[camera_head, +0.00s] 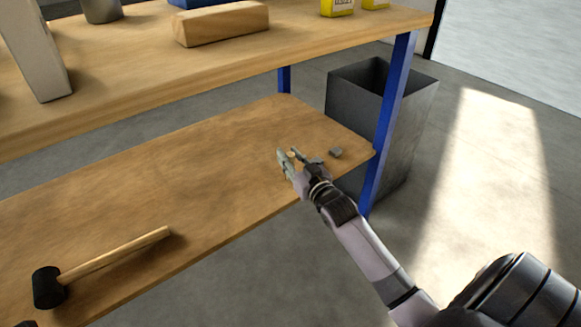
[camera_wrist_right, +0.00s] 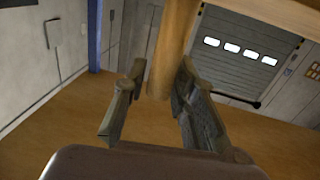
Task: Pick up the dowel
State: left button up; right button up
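The dowel is a plain light wooden cylinder (camera_wrist_right: 172,45) that stands upright in the right wrist view, between and just beyond the fingertips. In the head view only a small tan spot (camera_head: 292,154) of it shows between the fingers. My right gripper (camera_head: 291,153) is low over the right part of the lower shelf (camera_head: 200,165). In the right wrist view its fingers (camera_wrist_right: 160,68) are apart around the dowel. The right-hand finger is close to or overlaps the dowel, and a gap shows at the left-hand finger. My left gripper is not in view.
A mallet (camera_head: 110,260) lies at the shelf's front left. The upper shelf (camera_head: 150,75) overhangs the back and holds a wooden block (camera_head: 222,24). A grey bin (camera_head: 350,95) stands behind the post.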

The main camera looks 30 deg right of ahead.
grip_shut()
